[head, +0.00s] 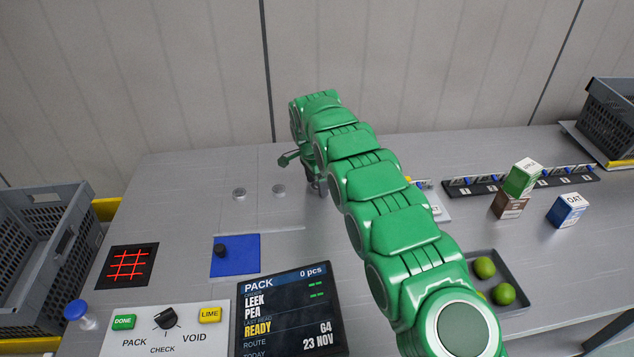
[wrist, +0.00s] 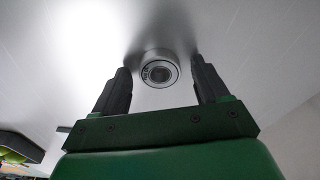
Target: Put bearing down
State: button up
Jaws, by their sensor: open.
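In the wrist view, a round metal bearing (wrist: 159,72) with a dark centre rests on the grey surface. It sits between the two dark fingers of my gripper (wrist: 160,64), with a visible gap on each side. My gripper is open and holds nothing. In the head view, my gripper (head: 316,186) is low over the table's back middle, partly hidden by my green arm. Two small round metal pieces, one on the left (head: 239,194) and one on the right (head: 279,190), lie on the table to its left. The bearing between the fingers cannot be made out there.
A blue mat (head: 247,262) with a dark knob, a dark screen (head: 290,312) and a button panel (head: 148,330) are in front. A grey crate (head: 38,260) is left. A tray (head: 513,268) with green fruit, small boxes (head: 567,210) and a black rack (head: 470,186) are right.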

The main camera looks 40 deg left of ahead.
aim_at(313, 186)
jog(key=shift+r, duration=0.1)
notch_tip(313, 186, up, 12)
jog(key=s, duration=0.1)
jog(key=shift+s+a, duration=0.15)
jog(key=shift+a, duration=0.1)
dwell(0.4)
dwell(0.4)
